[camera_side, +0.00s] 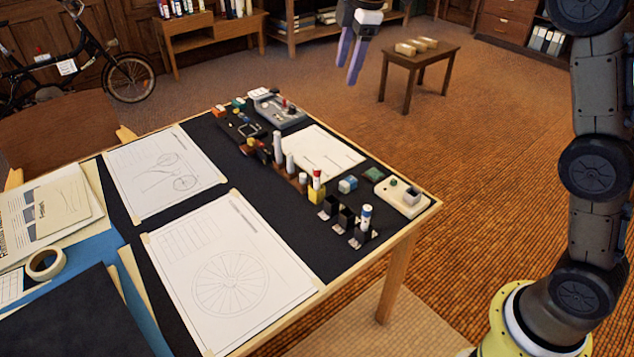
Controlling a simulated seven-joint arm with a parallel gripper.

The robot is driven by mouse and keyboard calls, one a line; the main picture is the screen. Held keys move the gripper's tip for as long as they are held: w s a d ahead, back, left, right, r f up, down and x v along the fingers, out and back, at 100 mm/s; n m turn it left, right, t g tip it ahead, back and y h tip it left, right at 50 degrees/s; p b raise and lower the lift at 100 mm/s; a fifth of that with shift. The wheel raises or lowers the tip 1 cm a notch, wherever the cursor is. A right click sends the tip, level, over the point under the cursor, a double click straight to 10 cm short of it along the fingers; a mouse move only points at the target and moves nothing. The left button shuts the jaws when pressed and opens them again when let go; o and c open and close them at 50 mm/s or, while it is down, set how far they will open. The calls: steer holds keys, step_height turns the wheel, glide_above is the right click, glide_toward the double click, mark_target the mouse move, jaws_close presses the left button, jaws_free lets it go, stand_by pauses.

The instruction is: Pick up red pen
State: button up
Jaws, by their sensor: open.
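A red-topped pen (316,180) with a white band stands upright in a small yellow holder (317,195) near the middle of the black drafting board. It is small in view, and its lower end is hidden by the holder. My gripper (346,76) hangs at the top of the view with two purple fingers pointing down. The fingers are apart with nothing between them. The gripper is well above the pen and apart from it.
White and grey cylinders (278,148) stand in a row behind the pen. Black holders (345,216) and a blue-topped cylinder (366,212) stand at its right front. A white device (402,197) is near the right edge. Drawing sheets (230,275) cover the left side.

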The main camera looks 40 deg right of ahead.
steer(key=w+f+g, duration=0.1)
steer(key=w+f, duration=0.5)
steer(key=f, duration=0.1)
steer(key=g, duration=0.1)
glide_above(317, 168)
step_height(317, 168, down, 6)
steer(key=f, duration=0.1)
steer(key=shift+n+g, duration=0.3)
steer(key=shift+g, duration=0.2)
step_height(317, 168, down, 12)
steer(key=shift+f, duration=3.4)
jaws_close()
